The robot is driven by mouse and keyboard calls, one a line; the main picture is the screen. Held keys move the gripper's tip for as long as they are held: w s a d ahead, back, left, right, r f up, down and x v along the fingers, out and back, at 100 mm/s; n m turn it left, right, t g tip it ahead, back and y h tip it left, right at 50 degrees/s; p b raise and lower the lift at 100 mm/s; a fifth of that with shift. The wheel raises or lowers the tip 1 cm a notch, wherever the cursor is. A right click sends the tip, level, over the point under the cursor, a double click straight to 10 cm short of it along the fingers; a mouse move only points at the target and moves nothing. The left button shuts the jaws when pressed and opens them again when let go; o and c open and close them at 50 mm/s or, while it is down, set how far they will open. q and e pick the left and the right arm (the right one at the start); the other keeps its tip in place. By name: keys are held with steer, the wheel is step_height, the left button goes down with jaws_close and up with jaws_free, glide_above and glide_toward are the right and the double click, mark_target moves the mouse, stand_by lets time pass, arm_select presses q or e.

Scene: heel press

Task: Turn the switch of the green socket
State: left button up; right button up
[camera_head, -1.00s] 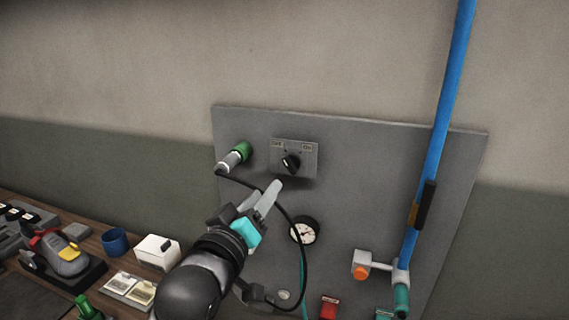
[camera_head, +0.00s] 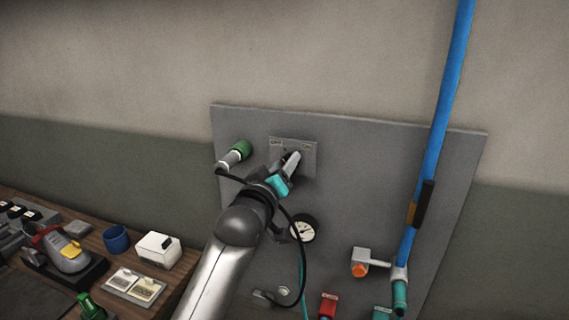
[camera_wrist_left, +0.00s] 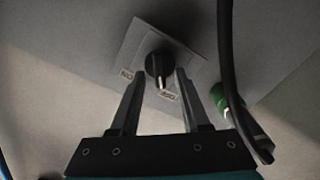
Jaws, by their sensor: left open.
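The switch is a black knob (camera_wrist_left: 158,66) on a grey plate (camera_head: 308,158) with OFF and ON labels, mounted on the grey wall panel. In the left wrist view its white pointer mark is by the OFF label. My left gripper (camera_head: 294,158) is open, with its fingers reaching to either side of the knob; I cannot tell whether they touch it. In the head view the fingers mostly hide the knob. The green socket (camera_head: 239,149) is left of the switch plate with a plug in it, and it also shows in the left wrist view (camera_wrist_left: 220,97). My right gripper is not in view.
A black cable (camera_head: 307,262) loops from the plug below my left arm. A gauge (camera_head: 303,230), an orange-ended valve (camera_head: 361,268) and a blue pipe (camera_head: 439,130) are on the panel to the right. A bench at lower left holds a blue cup (camera_head: 116,240) and a white box (camera_head: 159,250).

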arm_select(q)
steer(key=shift+w, duration=0.15)
steer(key=shift+c, duration=0.3)
jaws_close()
stand_by(0.3)
